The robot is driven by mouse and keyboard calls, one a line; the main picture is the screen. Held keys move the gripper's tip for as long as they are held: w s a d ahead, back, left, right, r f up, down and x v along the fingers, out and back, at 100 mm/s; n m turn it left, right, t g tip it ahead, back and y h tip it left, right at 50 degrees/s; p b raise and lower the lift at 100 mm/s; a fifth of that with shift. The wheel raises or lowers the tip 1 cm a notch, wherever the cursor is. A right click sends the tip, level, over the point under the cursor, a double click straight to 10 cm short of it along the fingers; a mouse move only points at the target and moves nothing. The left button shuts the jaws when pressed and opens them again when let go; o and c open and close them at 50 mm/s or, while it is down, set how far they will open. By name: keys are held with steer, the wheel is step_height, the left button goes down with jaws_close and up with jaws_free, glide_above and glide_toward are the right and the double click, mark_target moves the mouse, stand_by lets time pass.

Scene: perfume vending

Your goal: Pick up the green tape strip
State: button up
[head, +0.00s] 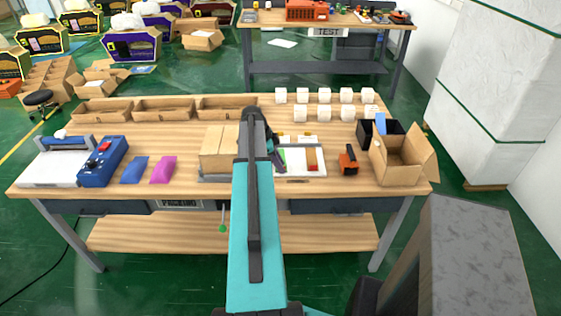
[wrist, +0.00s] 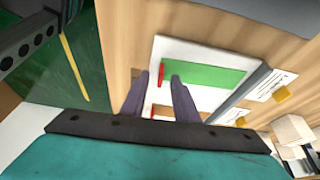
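In the head view only a sliver of the green strip (head: 282,156) shows beside my arm, on the white board (head: 298,152). My gripper (wrist: 157,86) is open and empty. Its two dark fingers point at the board, near the strip's left end, with the right fingertip close to the green. I cannot tell the height of the fingertips above it.
An orange-and-black tool (head: 348,160) and an open cardboard box (head: 400,160) stand to the right. Several white cubes (head: 325,112) stand behind. A closed cardboard box (head: 218,150) is left of my arm.

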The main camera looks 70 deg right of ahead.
steer(key=shift+f, duration=0.1)
stand_by(0.5)
jaws_close()
